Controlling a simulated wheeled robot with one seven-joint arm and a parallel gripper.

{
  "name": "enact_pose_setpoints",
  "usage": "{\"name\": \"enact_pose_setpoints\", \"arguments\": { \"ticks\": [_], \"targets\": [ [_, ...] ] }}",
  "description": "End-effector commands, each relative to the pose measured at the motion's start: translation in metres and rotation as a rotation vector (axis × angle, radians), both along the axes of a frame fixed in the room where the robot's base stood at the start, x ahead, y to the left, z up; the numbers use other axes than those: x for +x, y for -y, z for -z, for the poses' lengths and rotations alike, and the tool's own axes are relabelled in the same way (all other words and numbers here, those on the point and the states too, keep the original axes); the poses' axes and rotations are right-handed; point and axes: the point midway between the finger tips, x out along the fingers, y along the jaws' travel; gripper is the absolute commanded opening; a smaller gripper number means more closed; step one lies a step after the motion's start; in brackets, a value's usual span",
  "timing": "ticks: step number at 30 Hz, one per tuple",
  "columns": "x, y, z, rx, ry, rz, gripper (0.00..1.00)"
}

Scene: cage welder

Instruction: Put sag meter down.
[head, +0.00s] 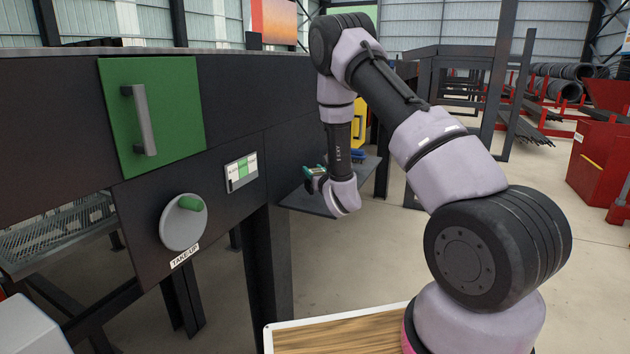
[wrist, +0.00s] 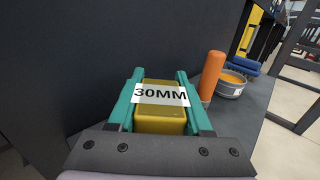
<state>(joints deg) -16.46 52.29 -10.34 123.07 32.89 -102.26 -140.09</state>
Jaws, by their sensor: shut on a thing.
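The sag meter (wrist: 160,119), a yellow block with a white "30MM" label, sits between the teal fingers of my gripper (wrist: 160,76) in the wrist view. The fingers are shut on its two sides. In the head view my gripper (head: 314,176) is small and sits beside the dark machine, at a grey shelf (head: 300,203). The sag meter is too small to make out there. The shelf also shows in the wrist view (wrist: 252,108). I cannot tell whether the sag meter touches the shelf.
An orange cylinder (wrist: 212,75) and a round tin (wrist: 231,85) stand on the shelf right of my gripper. A blue object (wrist: 243,65) lies behind them. The dark machine wall (wrist: 60,60) rises at the left. A green panel with a handle (head: 150,115) is on the machine.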

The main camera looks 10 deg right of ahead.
Motion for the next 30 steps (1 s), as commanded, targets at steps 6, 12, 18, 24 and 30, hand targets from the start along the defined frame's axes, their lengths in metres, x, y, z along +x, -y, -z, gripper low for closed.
{"name": "enact_pose_setpoints", "arguments": {
  "ticks": [6,12,18,24,30],
  "targets": [
    [0.0,0.001,0.033,0.001,-0.002,0.002,0.0],
    [0.0,0.0,0.034,0.0,0.001,0.0,0.0],
    [0.0,0.0,0.036,0.0,0.0,0.001,0.61],
    [0.0,0.0,0.036,0.0,0.0,0.001,0.8],
    [0.0,0.0,0.034,0.0,0.0,0.001,0.8]
  ]
}}
